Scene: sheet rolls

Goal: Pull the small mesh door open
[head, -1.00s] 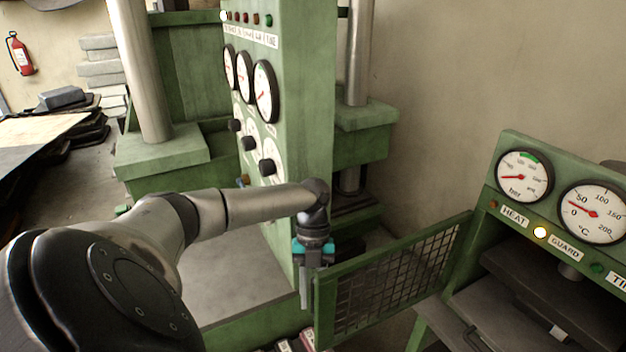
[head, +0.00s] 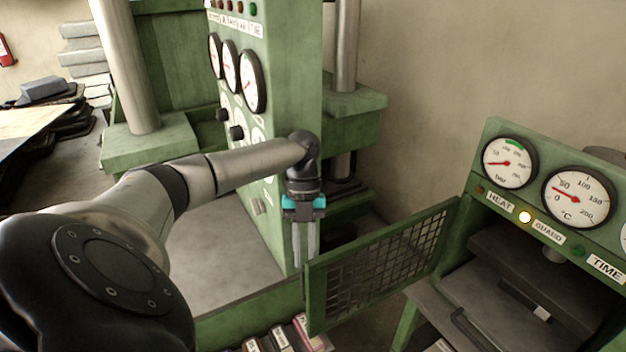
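The small mesh door (head: 385,265) has a green frame around dark wire mesh. It stands swung out from the green press with gauges (head: 490,150), joined near the press's left front corner. Its free edge points left, toward my arm. My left gripper (head: 304,258) points down just beside the free edge, on its left. Its two pale fingers show with a narrow gap between them and nothing seen in them. Whether a finger touches the door frame is hard to tell. My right gripper is not in view.
A tall green machine with gauges (head: 290,100) stands behind my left gripper, with a grey plate (head: 215,255) at its base. Several labelled binders (head: 280,338) lie below the door. Dark platens (head: 520,270) sit inside the small press. Bare wall fills the back right.

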